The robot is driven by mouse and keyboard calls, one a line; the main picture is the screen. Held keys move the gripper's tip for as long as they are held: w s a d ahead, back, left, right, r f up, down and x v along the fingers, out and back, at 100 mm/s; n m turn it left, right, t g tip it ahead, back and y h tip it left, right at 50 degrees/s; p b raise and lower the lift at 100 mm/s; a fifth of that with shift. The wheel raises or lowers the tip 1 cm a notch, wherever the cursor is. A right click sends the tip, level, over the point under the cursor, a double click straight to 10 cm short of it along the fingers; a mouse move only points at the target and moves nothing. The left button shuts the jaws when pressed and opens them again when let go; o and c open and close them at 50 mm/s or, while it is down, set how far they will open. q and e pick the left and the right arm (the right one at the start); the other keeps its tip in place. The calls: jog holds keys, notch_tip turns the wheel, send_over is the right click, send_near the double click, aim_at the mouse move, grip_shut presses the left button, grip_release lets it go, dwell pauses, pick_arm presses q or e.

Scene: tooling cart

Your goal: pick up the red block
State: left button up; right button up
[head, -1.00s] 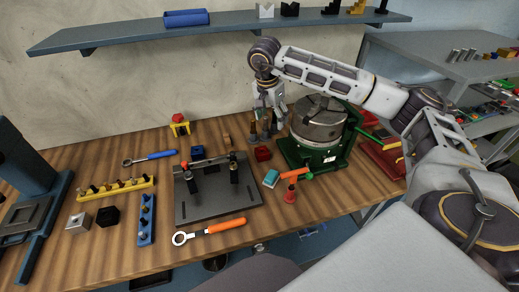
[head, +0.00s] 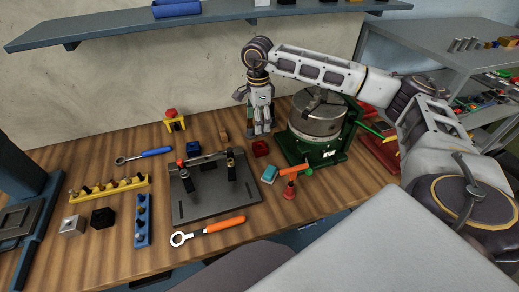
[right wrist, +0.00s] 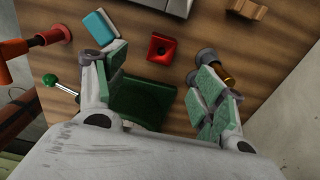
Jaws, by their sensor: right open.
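The red block (head: 260,148) is small and square with a dark hollow in its top. It sits on the wooden table between the black fixture plate and the green-based round chuck. My right gripper (head: 262,132) is just behind it, pointing down, open and empty. In the right wrist view, the red block (right wrist: 162,48) lies ahead of and between the spread fingers of the right gripper (right wrist: 155,72), apart from both. My left gripper is not in view.
The green chuck stand (head: 318,145) is close on the right. The black fixture plate (head: 210,208) is left. A dark and brass cylinder (right wrist: 224,74) stands by one finger.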

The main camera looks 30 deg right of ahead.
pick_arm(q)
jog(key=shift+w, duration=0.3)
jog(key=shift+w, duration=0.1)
pick_arm(e)
jog(key=shift+f, duration=0.1)
send_over(258, 148)
jog(key=f, duration=0.7)
jog(key=shift+w+d+f+p, duration=0.15)
jog(key=shift+w+d+p, duration=0.15)
jog(key=shift+p, duration=0.05)
jog(key=shift+f, duration=0.5)
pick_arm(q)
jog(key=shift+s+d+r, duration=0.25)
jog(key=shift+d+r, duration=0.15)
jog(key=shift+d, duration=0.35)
pick_arm(e)
jog(key=shift+f, duration=0.15)
